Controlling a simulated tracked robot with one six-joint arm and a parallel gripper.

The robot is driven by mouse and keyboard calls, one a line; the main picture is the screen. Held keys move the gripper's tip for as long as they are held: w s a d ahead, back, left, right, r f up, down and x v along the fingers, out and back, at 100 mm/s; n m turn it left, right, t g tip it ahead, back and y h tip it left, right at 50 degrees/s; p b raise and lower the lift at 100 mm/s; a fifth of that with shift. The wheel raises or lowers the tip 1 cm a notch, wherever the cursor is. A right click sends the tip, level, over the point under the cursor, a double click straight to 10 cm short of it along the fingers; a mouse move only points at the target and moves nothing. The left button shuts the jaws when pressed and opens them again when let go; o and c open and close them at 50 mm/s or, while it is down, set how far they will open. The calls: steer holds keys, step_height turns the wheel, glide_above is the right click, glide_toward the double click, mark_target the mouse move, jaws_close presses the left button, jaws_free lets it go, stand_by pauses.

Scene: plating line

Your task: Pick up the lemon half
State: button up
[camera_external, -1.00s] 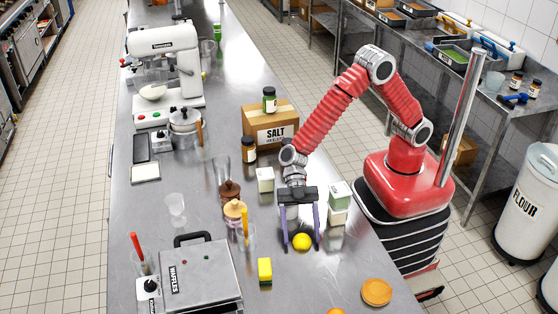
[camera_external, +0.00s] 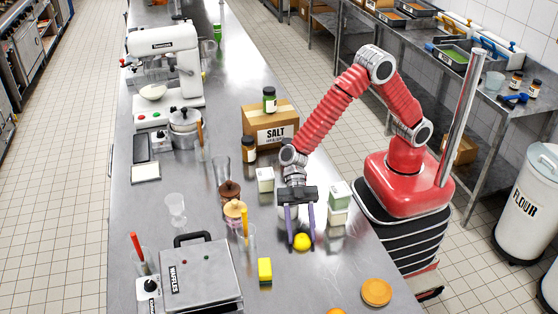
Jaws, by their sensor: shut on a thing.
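The lemon half (camera_external: 302,242) is a small bright yellow piece on the steel counter (camera_external: 285,285). It sits between the tips of the two purple fingers of my gripper (camera_external: 301,240). The fingers point down and are shut on the lemon half, one on each side. I cannot see it lifted clear of the counter.
A yellow and green sponge (camera_external: 265,271) lies to the lower left. White and green boxes (camera_external: 338,206) stand close on the right, and a white carton (camera_external: 265,180) stands to the upper left. A waffle iron (camera_external: 200,275) is further left. An orange-brown round (camera_external: 376,292) lies at the lower right.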

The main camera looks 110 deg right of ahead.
steer(key=shift+c, duration=0.8)
step_height(320, 180, up, 10)
stand_by(0.7)
